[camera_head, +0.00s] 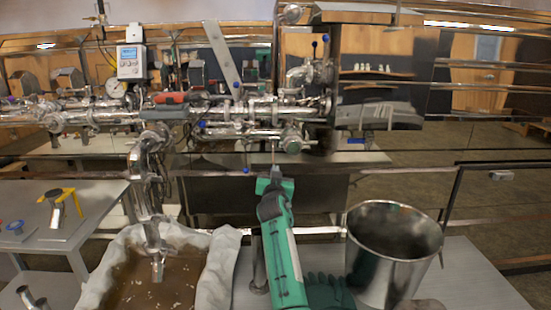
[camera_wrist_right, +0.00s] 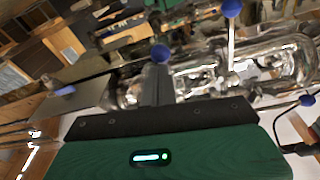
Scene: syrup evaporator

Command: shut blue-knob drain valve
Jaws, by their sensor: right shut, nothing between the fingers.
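Several blue knobs show on the pipework, so I cannot tell for sure which belongs to the drain valve. In the head view one blue knob (camera_head: 246,170) hangs low, just left of my right gripper (camera_head: 275,172). Others are a blue knob (camera_head: 236,84) on a lever and a blue knob (camera_head: 202,123) on the pipes. My right gripper is shut and empty, just below the steel pipes (camera_head: 250,133). In the right wrist view, a blue knob (camera_wrist_right: 160,53) appears just beyond the shut fingertips (camera_wrist_right: 157,75); contact cannot be told. My left gripper is out of view.
A steel bucket (camera_head: 394,250) stands right of my right arm. A pale-lined tub (camera_head: 222,265) of brown liquid sits under a spout (camera_head: 157,268) at lower left. A side table (camera_head: 90,215) is at the left. A dark railing (camera_head: 455,195) crosses the right.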

